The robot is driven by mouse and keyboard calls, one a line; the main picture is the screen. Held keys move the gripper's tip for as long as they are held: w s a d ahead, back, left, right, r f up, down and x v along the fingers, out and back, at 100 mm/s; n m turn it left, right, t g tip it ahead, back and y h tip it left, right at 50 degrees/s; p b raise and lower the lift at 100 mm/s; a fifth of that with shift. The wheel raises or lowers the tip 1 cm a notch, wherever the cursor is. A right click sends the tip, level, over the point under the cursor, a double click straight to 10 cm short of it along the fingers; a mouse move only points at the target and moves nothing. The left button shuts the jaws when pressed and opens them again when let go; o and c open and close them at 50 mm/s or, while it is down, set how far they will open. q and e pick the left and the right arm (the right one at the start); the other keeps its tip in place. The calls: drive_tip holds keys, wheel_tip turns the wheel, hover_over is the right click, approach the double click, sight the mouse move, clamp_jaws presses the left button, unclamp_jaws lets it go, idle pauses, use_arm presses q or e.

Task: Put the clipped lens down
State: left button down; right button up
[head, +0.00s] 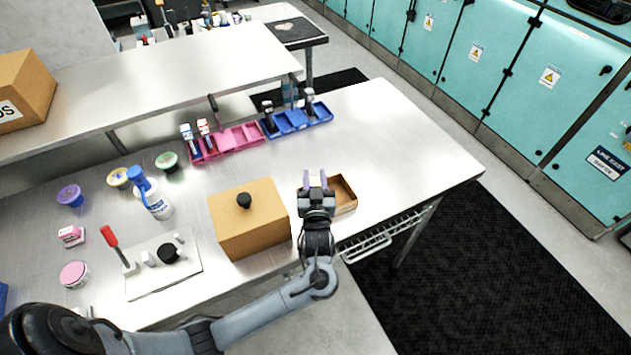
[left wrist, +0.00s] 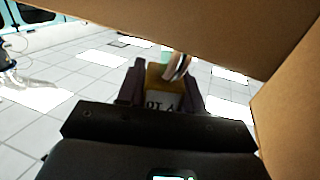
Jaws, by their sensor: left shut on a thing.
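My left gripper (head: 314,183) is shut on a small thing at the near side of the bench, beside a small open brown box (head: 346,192). In the left wrist view the gripper (left wrist: 160,88) has its dark fingers on both sides of a tan, lettered block (left wrist: 160,98). A round, rimmed piece (left wrist: 178,66) sticks up at its far end; this looks like the clipped lens. In the head view the gripper hides it. Whether it touches anything below cannot be told. My right gripper is in neither view.
A brown box with a black knob (head: 249,225) stands just left of the gripper. Pink trays (head: 236,137) and blue trays (head: 296,121) lie farther back. A white plate with a red-handled clamp (head: 160,280) is at left. The right end of the bench (head: 410,140) is clear.

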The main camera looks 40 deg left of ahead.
use_arm(q)
drive_tip(key=shift+f, duration=0.1)
drive_tip(key=c, duration=0.7)
unclamp_jaws()
drive_tip(key=shift+c, duration=0.2)
drive_tip(key=shift+r, duration=0.2)
drive_tip(key=v, duration=1.2)
